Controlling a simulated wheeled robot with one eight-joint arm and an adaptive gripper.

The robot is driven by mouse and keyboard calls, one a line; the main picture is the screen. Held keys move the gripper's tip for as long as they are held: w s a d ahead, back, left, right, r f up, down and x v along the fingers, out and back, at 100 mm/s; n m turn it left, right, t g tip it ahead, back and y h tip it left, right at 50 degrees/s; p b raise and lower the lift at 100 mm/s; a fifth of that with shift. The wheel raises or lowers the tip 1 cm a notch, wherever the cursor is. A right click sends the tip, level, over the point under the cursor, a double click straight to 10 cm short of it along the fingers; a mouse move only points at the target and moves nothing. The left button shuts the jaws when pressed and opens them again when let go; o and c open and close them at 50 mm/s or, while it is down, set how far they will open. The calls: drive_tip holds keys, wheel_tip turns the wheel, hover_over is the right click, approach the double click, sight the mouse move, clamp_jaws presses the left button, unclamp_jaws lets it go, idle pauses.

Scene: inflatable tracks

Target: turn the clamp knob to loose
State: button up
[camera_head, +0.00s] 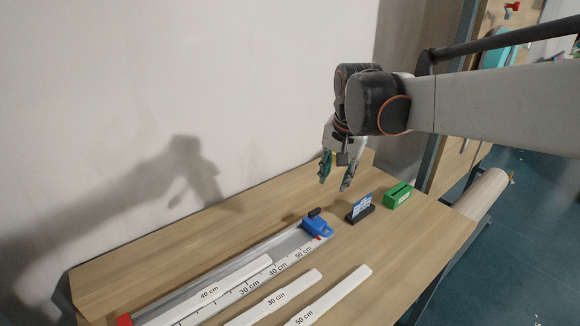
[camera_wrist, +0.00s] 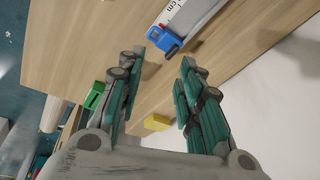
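The blue clamp (camera_head: 318,229) sits near the far right end of a silver track (camera_head: 283,246) with a printed centimetre scale. A small black knob (camera_head: 314,212) shows on top of it. In the wrist view the clamp (camera_wrist: 163,40) lies near the top, just beyond the fingertips; its knob cannot be clearly made out there. My gripper (camera_head: 335,185) is above the table, up and slightly right of the clamp in the head view. Its fingers point down and are spread apart, with nothing between them. It also shows open in the wrist view (camera_wrist: 162,60).
A small sign on a black stand (camera_head: 360,209) and a green block (camera_head: 398,195) stand right of the clamp. White labelled strips (camera_head: 333,296) lie in front of the track. A yellow block (camera_wrist: 157,122) shows in the wrist view. A wall (camera_head: 150,90) rises behind the table.

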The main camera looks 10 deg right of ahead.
drive_tip(key=w+f+m+g, duration=0.2)
drive_tip(key=w+f+m, duration=0.15)
drive_tip(key=w, duration=0.55)
drive_tip(key=m+g, duration=0.1)
drive_tip(key=m, duration=0.1)
hover_over(315, 210)
wheel_tip(315, 210, down, 7)
drive_tip(key=shift+n, duration=0.25)
wheel_tip(315, 210, down, 14)
drive_tip(key=b, duration=0.3)
drive_tip(key=shift+r, duration=0.2)
clamp_jaws()
